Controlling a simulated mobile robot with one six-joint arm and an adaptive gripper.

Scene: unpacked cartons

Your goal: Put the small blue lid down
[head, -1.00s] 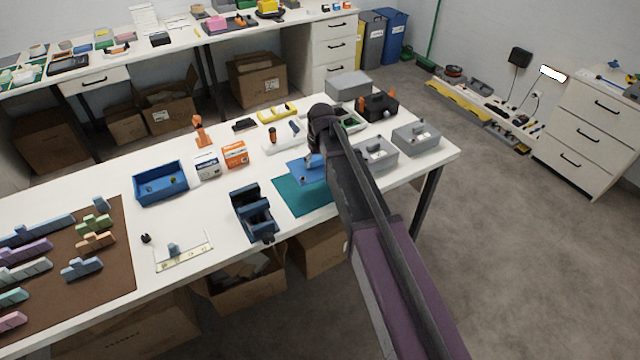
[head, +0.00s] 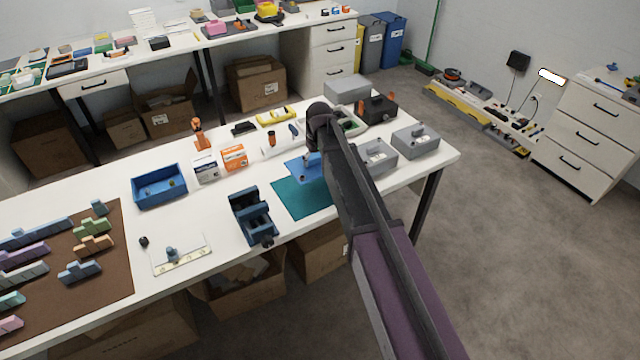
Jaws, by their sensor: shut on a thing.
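The small blue lid (head: 298,170) is a flat blue plate at the back edge of the teal mat (head: 298,200), in the right half of the white table. Its right side runs behind my arm. My gripper (head: 309,158) is mostly hidden by my own arm; only a small part shows at the lid's upper side, where it is shut on the lid. I cannot tell whether the lid touches the mat or hangs just above it.
A blue open bin (head: 160,198), two small cartons and a dark blue holder (head: 250,217) stand left of the mat. Grey boxes (head: 414,140) stand to the right. The front of the teal mat is bare. White table space is clear between the bin and holder.

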